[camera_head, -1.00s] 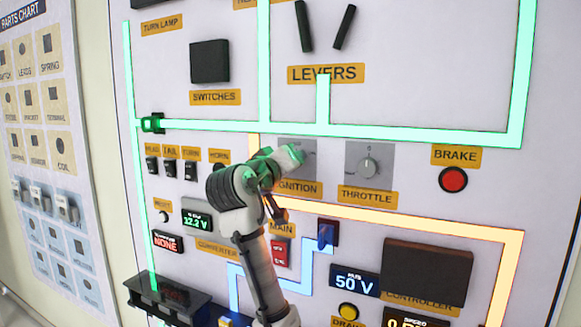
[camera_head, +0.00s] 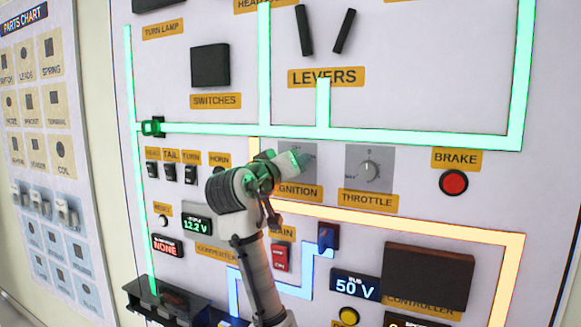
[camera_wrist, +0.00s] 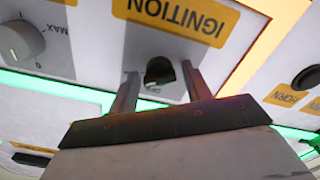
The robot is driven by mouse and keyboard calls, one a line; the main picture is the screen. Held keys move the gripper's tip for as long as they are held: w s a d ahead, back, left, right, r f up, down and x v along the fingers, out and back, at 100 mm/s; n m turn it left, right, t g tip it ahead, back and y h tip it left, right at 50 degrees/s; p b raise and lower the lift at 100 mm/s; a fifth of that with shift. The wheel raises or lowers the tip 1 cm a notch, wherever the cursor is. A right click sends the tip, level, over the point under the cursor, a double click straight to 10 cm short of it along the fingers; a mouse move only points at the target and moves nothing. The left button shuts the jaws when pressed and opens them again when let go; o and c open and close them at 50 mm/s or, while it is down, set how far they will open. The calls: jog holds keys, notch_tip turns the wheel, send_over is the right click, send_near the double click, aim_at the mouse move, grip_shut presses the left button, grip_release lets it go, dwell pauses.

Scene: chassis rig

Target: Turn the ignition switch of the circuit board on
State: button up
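The ignition switch is a small black rotary knob (camera_wrist: 160,72) on a grey plate, seen upside down in the wrist view under the yellow IGNITION label (camera_wrist: 178,18). My gripper (camera_wrist: 160,78) is open, with one finger on each side of the knob and a visible gap on both sides. I cannot tell how deep the fingertips reach. In the head view my gripper (camera_head: 290,163) covers most of the ignition plate (camera_head: 297,147), and the knob is hidden there. The IGNITION label (camera_head: 298,193) is partly covered.
The throttle knob (camera_head: 369,171) is close to the right of the ignition. Small switches (camera_head: 170,171) are to the left. A red main switch (camera_head: 280,258) is below, and a brake button (camera_head: 453,182) is farther right. The circuit board (camera_head: 420,60) stands upright.

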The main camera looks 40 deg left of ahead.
jog(key=shift+o, duration=0.2)
jog(key=shift+s, duration=0.1)
jog(key=b+v, duration=0.5)
jog(key=v, duration=0.8)
jog(key=shift+s, duration=0.35)
jog(key=shift+f, duration=0.1)
